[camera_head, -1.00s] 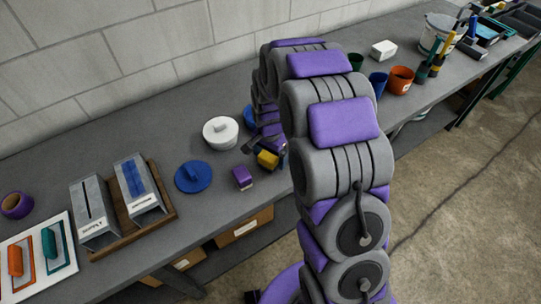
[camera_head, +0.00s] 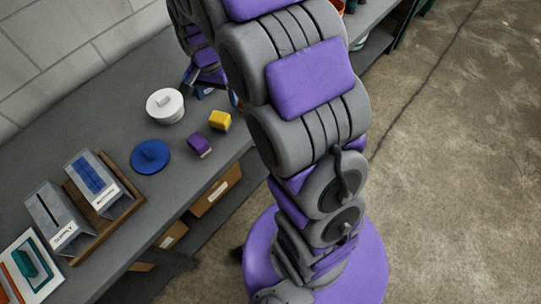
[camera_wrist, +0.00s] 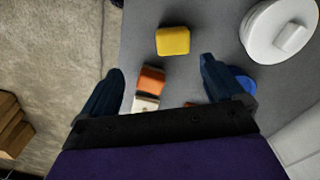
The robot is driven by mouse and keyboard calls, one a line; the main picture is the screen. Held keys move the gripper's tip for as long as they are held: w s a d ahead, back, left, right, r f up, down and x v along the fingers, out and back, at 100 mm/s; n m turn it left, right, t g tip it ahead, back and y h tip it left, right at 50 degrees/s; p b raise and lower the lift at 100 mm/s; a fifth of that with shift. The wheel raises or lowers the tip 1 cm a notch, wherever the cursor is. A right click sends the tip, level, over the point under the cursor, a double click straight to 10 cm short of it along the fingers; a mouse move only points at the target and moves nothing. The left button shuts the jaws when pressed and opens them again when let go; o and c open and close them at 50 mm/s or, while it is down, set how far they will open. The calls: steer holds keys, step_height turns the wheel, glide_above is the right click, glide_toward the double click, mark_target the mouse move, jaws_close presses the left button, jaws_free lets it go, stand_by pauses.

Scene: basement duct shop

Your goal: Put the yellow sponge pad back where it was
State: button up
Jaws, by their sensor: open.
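The yellow sponge pad (camera_head: 220,120) sits on the grey bench near its front edge, beside a purple block (camera_head: 199,145). In the wrist view the yellow pad (camera_wrist: 173,41) lies beyond my fingertips and apart from them. My gripper (camera_wrist: 163,80) is open, with its two dark blue fingers spread wide. An orange block (camera_wrist: 151,79) and a whitish block (camera_wrist: 145,104) show between and below the fingers, not visibly gripped. In the head view my arm hides much of the bench around the gripper.
A wooden tray (camera_head: 107,225) holds two grey bins. A white board (camera_head: 47,272) with coloured handles lies at lower left. Bare bench lies between pot and pad.

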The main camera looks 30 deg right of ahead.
steer(key=s+r+n, duration=0.2)
steer(key=s+n, duration=0.1)
steer(key=s, duration=0.7)
steer(key=s+r+n+g, duration=0.1)
steer(key=s+r+n, duration=0.2)
steer(key=s, duration=0.8)
steer(key=s+r+n, duration=0.3)
steer(key=s, duration=0.8)
steer(key=shift+r+g, duration=0.15)
steer(key=shift+g, duration=0.15)
